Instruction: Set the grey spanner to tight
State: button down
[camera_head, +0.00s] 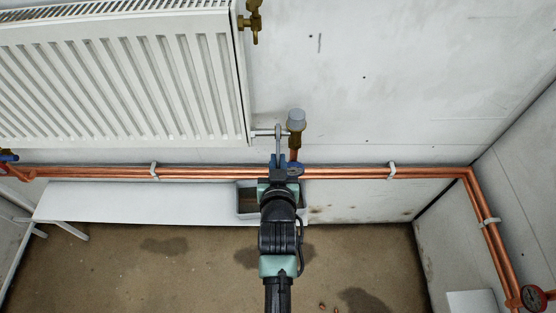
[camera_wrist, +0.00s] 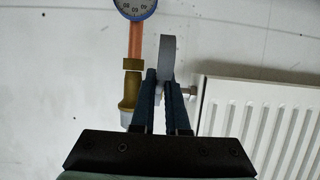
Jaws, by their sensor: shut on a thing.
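The grey spanner (camera_wrist: 168,58) is a flat grey bar standing between my fingers in the wrist view. My gripper (camera_wrist: 159,76) is shut on it, and one end sticks out past the fingertips. In the head view my gripper (camera_head: 278,160) is at the wall, just left of the brass valve (camera_head: 296,136) with its pale cap and below the radiator's corner. The valve (camera_wrist: 132,83) also shows left of my fingers in the wrist view. My fingers hide much of the spanner, and I cannot tell where its far end meets the fitting.
A white radiator (camera_head: 120,85) hangs at the left. Copper pipes (camera_head: 340,173) run along the wall below. A blue-rimmed gauge (camera_wrist: 136,6) is close to my gripper. A white bench (camera_head: 130,203) and a grey bin (camera_head: 245,208) stand below. The wall right of the valve is clear.

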aim_at(278, 149)
jog(key=shift+s+r+g+p, duration=0.1)
jog(key=shift+r+g+p, duration=1.3)
jog(key=shift+p, duration=2.3)
jog(key=r+g+p, duration=0.1)
jog(key=p, duration=0.2)
jog(key=r+g+p, duration=0.1)
jog(key=g+p, duration=0.1)
jog(key=shift+w+p, duration=0.2)
jog(key=shift+p, duration=0.2)
jog(key=shift+w+r+g+p, duration=0.25)
jog(key=shift+r+g+p, duration=0.15)
jog(key=shift+g+p, duration=0.55)
jog(key=shift+w+r+g, duration=0.15)
jog(key=shift+r+g, duration=0.05)
jog(key=shift+g, duration=0.45)
jog(key=shift+w+r+g, duration=0.1)
jog(key=shift+r+g, duration=0.1)
jog(key=shift+g, duration=0.4)
jog(key=c, duration=0.9)
grip_release()
jog(key=shift+r, duration=0.1)
jog(key=v, duration=1.3)
jog(key=shift+w, duration=0.15)
